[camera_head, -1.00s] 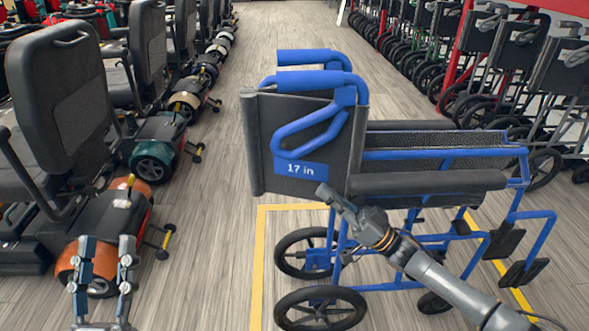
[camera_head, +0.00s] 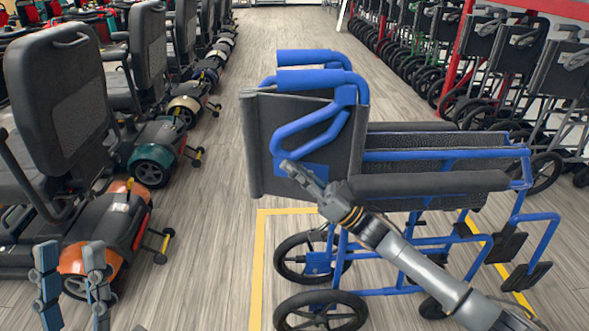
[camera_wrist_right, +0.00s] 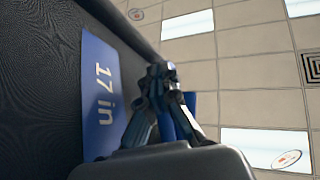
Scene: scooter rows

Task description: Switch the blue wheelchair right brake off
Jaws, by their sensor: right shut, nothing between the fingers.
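The blue wheelchair (camera_head: 420,156) stands side-on in the head view, with a blue frame, black armrests and a dark backrest. Its blue push handles (camera_head: 305,80) are at the top left. My right gripper (camera_head: 290,168) is shut and empty, in front of the backrest's blue label. In the right wrist view the gripper (camera_wrist_right: 158,72) is beside the "17 in" label (camera_wrist_right: 100,92); whether it touches cannot be told. I cannot make out the right brake lever; my right arm crosses the area near the wheels. My left gripper (camera_head: 70,262) is open and empty at the lower left.
A row of scooters (camera_head: 75,130) lines the left side. Folded black wheelchairs (camera_head: 510,60) stand along the right. Yellow tape (camera_head: 257,270) marks the floor around the blue wheelchair. The wooden aisle (camera_head: 215,200) between is clear.

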